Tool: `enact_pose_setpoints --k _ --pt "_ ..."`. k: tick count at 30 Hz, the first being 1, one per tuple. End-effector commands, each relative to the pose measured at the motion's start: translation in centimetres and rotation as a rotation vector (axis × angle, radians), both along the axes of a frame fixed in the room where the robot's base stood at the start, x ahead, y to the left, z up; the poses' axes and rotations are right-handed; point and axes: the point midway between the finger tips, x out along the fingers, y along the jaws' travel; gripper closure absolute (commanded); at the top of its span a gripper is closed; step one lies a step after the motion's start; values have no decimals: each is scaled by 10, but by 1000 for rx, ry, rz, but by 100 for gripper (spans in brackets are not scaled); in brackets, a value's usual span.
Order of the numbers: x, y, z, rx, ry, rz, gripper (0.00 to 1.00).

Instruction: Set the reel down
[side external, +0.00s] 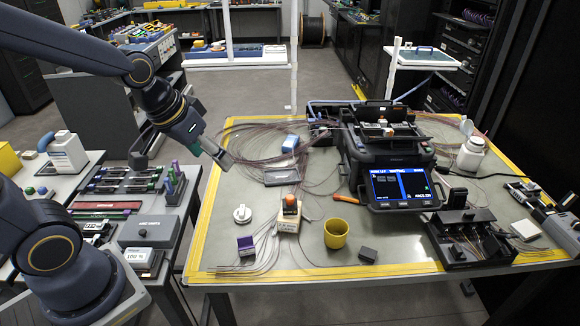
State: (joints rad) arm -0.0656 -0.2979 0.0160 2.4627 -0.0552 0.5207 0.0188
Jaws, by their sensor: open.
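My gripper (222,158) hangs over the left edge of the work table (380,244), pointing down and right. It is open, and I see nothing held in it. A small white round piece with a raised hub (242,213), which looks like the reel, rests on the table below and to the right of my gripper, apart from it. Loose coils of thin fiber (262,143) spread over the table behind and right of my gripper. The gap between the fingers is too small to see clearly.
A splicer with a lit screen (402,187) stands mid-table. A yellow cup (336,233), a purple block (245,245), a beige block with an orange top (290,215) and a blue-and-white block (290,143) stand nearby. A crowded side bench (130,205) lies left.

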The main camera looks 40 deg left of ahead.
Motion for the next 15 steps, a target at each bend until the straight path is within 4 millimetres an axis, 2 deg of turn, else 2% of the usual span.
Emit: enact_pose_setpoints --k 1,3,6,10,15 --pt "-17 -6 20 8 -22 -27 20" --pt "-39 -12 37 18 -30 -53 20" --pt "-66 -16 51 32 -34 -78 20" --pt "-85 -17 58 42 -35 -92 20" --pt "-89 -18 60 44 -32 -95 20"
